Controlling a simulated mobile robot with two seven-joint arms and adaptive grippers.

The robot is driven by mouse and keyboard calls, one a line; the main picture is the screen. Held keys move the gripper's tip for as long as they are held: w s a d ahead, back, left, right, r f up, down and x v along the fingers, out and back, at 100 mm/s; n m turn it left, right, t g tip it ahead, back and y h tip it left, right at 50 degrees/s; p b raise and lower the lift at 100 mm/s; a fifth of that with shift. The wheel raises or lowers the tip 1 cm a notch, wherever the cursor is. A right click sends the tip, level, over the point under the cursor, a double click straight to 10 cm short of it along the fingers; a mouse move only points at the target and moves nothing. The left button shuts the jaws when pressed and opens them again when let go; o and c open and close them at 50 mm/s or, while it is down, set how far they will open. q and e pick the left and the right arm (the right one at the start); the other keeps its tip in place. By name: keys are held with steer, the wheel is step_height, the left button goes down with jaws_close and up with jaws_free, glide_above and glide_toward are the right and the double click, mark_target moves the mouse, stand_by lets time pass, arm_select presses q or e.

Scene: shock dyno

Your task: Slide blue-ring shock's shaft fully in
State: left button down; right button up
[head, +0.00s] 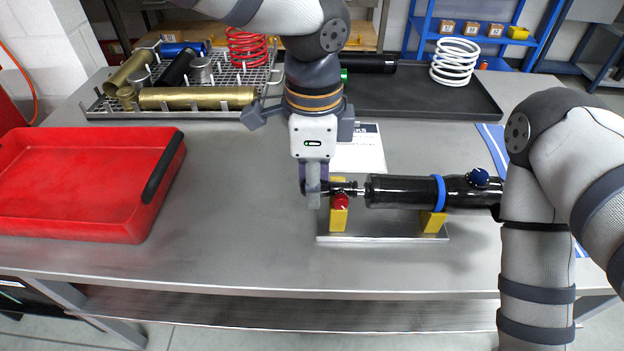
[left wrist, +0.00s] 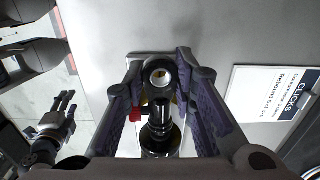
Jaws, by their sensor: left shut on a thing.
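The blue-ring shock (head: 405,191) lies level, a black body with a blue ring (head: 438,193) and a dark blue knob (head: 478,177). It rests on yellow supports on a metal plate (head: 385,232). Its shaft end points left, with a short stretch of shaft (head: 358,190) showing between body and gripper. My left gripper (head: 313,190) is shut on the shaft's end. In the left wrist view the end eye (left wrist: 158,74) sits between the fingers. My right gripper (left wrist: 66,106) shows small in the left wrist view, apart from the shock, its fingers seemingly spread. My right arm hides the shock's right end.
A red tray (head: 80,190) stands at the left. A printed card (head: 362,150) lies behind the shock. The front left of the bench is clear.

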arm_select(q)
steer(key=shift+d, duration=0.55)
arm_select(e)
steer(key=shift+a, duration=0.15)
stand_by(1.0)
arm_select(q)
steer(key=shift+s+d+f, duration=0.15)
steer(key=shift+s+d, duration=0.05)
steer(key=shift+d, duration=0.1)
arm_select(e)
steer(key=shift+s, duration=0.15)
stand_by(0.9)
arm_select(q)
steer(key=c, duration=1.4)
jaws_free()
steer(key=shift+o, duration=0.2)
steer(key=r, duration=0.3)
steer(key=w+r, duration=0.1)
steer(key=r, duration=0.4)
steer(key=shift+w+d+r+p, duration=0.15)
steer(key=shift+d+r+p, duration=0.15)
steer(key=shift+r+p, duration=0.1)
steer(key=shift+r, duration=0.25)
arm_select(e)
steer(key=shift+w+r+t, duration=0.3)
steer(key=shift+w+r, duration=0.25)
steer(key=shift+w, duration=0.2)
arm_select(q)
steer(key=shift+a, duration=0.1)
